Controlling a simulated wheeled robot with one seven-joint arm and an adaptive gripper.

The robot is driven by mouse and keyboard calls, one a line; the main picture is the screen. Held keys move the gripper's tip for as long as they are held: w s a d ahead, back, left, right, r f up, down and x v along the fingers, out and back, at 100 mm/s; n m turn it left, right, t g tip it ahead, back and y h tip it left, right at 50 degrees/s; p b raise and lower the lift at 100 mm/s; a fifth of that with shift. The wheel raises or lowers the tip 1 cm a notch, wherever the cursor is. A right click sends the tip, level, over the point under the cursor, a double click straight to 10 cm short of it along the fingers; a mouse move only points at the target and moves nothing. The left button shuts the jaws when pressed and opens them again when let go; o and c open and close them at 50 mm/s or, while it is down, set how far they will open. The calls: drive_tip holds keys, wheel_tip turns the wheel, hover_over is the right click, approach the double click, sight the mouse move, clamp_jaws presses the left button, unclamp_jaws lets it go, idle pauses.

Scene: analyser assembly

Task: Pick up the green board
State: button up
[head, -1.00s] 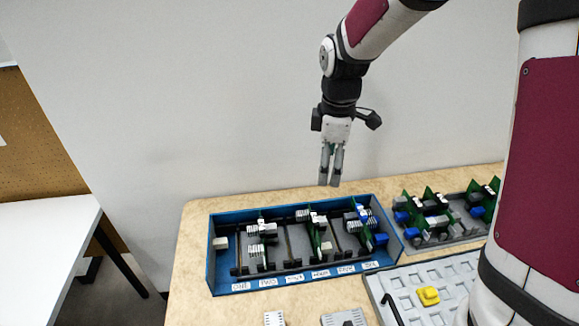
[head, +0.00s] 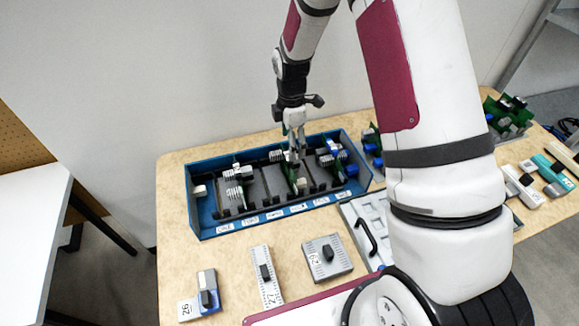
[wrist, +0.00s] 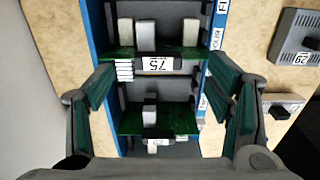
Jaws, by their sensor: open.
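Several green boards stand upright in a blue case (head: 235,229). One green board (head: 287,172) is in the middle of the case in the head view, right under my gripper (head: 296,158). Another green board (head: 338,152) stands nearer the case's right end. In the wrist view my gripper (wrist: 163,88) is open, with its two fingers apart on the left and right. A green board (wrist: 121,54) with a label reading 75 lies ahead of the fingertips. A second green board (wrist: 180,123) shows lower, between the fingers. I see nothing held; the boards' lower parts are hidden in the case.
The case's blue walls (wrist: 92,22) run close beside the fingers. Grey modules (head: 327,258) and (head: 265,275) lie on the wooden table in front. A grey tray (head: 368,225) with a black handle is to the right. More boards stand behind my arm.

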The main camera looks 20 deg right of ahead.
sight(289, 168)
drive_tip(key=shift+w+a+f+p, duration=0.1)
drive_tip(key=shift+f+p, duration=0.55)
drive_tip(key=shift+f, duration=2.1)
drive_tip(key=c, duration=1.3)
